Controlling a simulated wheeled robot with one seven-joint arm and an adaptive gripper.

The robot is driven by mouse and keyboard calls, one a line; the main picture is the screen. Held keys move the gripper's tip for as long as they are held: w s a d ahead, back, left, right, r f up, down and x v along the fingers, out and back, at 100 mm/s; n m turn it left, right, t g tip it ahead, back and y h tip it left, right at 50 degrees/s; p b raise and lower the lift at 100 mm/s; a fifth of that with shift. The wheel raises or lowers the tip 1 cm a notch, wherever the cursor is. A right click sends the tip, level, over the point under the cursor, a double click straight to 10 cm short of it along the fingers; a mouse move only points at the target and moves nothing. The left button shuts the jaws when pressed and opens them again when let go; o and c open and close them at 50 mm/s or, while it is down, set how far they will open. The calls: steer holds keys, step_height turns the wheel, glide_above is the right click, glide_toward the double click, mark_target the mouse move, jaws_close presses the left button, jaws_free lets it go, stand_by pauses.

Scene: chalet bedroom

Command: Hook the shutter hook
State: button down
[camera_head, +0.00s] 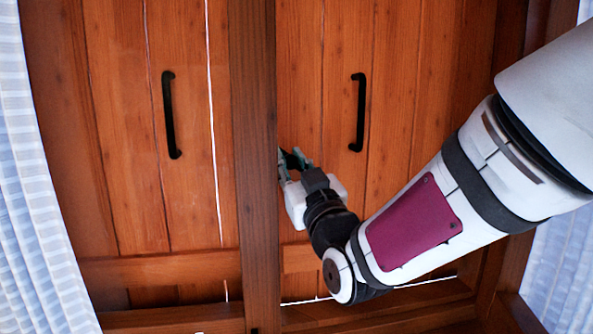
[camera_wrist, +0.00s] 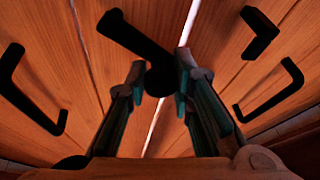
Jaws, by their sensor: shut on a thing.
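The shutter hook (camera_wrist: 134,38) is a black bar in the wrist view. It slants from its upper-left end, on the left shutter panel (camera_wrist: 100,75), down to my gripper (camera_wrist: 160,84). My gripper's fingers are shut on its lower end, near the light gap between the panels. A separate black bent piece (camera_wrist: 260,32), perhaps the catch, sits on the right panel, apart from the hook. In the head view my gripper (camera_head: 295,160) is just right of a dark wooden post, with a small dark part of the hook between its fingers. The gripped end is partly hidden.
Black pull handles stand out on the left (camera_head: 170,115) and right (camera_head: 359,112) shutters. The dark vertical post (camera_head: 256,120) stands close beside my gripper. Pale curtains hang at the left (camera_head: 32,200) and right (camera_head: 558,275). A wooden ledge (camera_head: 180,320) runs below.

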steer(key=n+b, duration=0.1)
steer(key=n, duration=0.1)
steer(key=f+n+g+y+b, duration=0.1)
steer(key=b, duration=0.1)
steer(key=f+n+g+b, duration=0.1)
steer(key=n, duration=0.1)
steer(key=shift+a+n+y+b, duration=0.3)
steer(key=shift+a+y, duration=0.05)
steer(key=shift+y, duration=0.05)
steer(key=shift+f+n+g+b, duration=0.3)
steer(key=shift+n+g+b, duration=0.2)
steer(key=shift+n, duration=0.3)
steer(key=shift+f+n+g+b, duration=0.25)
steer(key=shift+n+g+b, duration=0.2)
steer(key=shift+n, duration=0.35)
steer(key=c, duration=1.4)
jaws_free()
steer(key=shift+f, duration=0.1)
steer(key=shift+o, duration=0.2)
steer(key=v, duration=1.2)
